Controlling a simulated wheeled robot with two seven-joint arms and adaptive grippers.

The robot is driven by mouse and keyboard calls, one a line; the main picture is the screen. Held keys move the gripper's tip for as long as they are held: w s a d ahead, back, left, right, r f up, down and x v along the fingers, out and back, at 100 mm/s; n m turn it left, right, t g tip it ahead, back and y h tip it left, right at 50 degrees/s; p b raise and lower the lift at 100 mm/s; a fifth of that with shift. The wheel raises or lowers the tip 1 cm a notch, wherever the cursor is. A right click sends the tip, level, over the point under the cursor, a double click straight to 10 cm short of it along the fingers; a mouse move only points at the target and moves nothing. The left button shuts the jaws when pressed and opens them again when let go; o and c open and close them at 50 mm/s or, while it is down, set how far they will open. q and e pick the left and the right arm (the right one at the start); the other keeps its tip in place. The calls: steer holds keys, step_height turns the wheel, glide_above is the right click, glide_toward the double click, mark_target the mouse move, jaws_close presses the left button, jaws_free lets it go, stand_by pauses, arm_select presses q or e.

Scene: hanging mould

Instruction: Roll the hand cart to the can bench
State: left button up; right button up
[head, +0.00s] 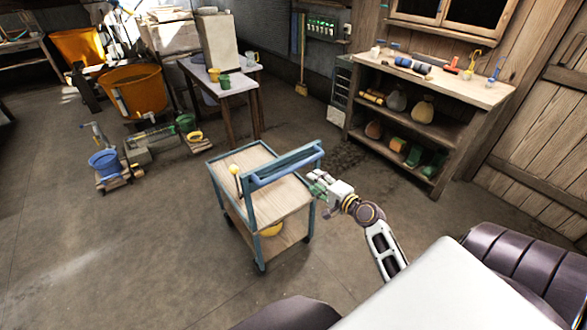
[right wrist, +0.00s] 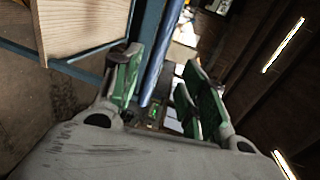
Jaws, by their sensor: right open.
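The hand cart (head: 278,190) stands in the middle of the head view. It has a blue frame, a wooden top, a lower shelf and a raised blue handle bar (head: 290,164). My right gripper (head: 318,184) is open beside the handle's right end. In the right wrist view the blue bar (right wrist: 158,60) shows between the green fingers (right wrist: 160,92), closer to the left one; I cannot tell whether it touches. A pale-topped table (head: 236,86) with green and yellow can-like vessels stands behind the cart and looks like the can bench. My left gripper is out of view.
Buckets and low wooden pieces (head: 140,152) lie on the floor left of the cart. A wooden shelf bench (head: 440,80) with tools stands at the back right. A yellow-knobbed stick (head: 235,170) rises at the cart's left side. Floor between cart and table is clear.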

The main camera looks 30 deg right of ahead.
mark_target(296, 169)
steer(key=shift+w, duration=0.15)
stand_by(0.4)
steer(key=shift+p+x, duration=0.45)
steer(key=shift+x, duration=6.35)
steer(key=shift+d+f, duration=0.1)
steer(key=shift+c, duration=0.3)
jaws_close()
